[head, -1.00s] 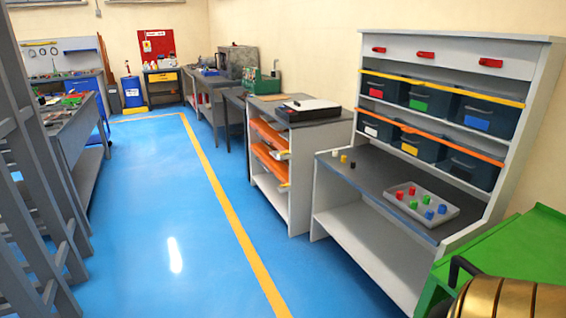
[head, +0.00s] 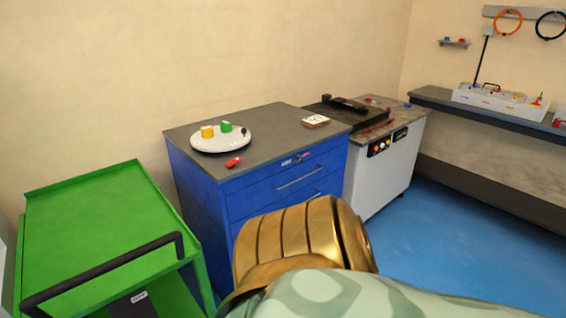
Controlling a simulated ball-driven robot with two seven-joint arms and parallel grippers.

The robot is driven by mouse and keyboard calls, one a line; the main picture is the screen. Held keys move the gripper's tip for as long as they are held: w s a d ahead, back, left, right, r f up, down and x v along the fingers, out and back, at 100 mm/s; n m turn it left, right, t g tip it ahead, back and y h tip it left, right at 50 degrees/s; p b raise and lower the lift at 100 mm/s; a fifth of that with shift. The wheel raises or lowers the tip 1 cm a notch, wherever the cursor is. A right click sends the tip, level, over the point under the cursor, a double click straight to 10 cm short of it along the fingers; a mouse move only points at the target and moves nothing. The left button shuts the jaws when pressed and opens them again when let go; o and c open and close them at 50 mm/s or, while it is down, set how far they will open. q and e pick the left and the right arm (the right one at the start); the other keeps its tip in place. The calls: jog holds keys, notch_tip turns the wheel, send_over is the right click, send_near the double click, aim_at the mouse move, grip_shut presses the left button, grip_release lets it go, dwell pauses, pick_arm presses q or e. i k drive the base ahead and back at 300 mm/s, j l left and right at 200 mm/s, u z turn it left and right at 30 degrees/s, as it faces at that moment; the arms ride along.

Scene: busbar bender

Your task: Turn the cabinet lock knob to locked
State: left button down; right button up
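The blue drawer cabinet (head: 213,203) with a dark grey top stands against the wall in the middle of the head view. A small dark lock knob (head: 299,159) appears to sit near the upper edge of its front, with a pale label to its left and a small red mark beside it. The knob's setting is too small to read. Neither of my grippers shows. A gold, ribbed part of my own body covers the lower part of the cabinet's front.
On the cabinet top are a white round tray (head: 222,146) with yellow and green pieces, a red item (head: 234,162) and a small card (head: 316,121). A green cart (head: 90,220) stands left, a white machine (head: 385,165) right. Blue floor (head: 440,240) is open at right.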

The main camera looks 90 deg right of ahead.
aim_at(297, 158)
jog(key=z, duration=2.5)
jog(key=i+l, duration=0.1)
jog(key=l+z, duration=0.05)
jog(key=l, duration=0.05)
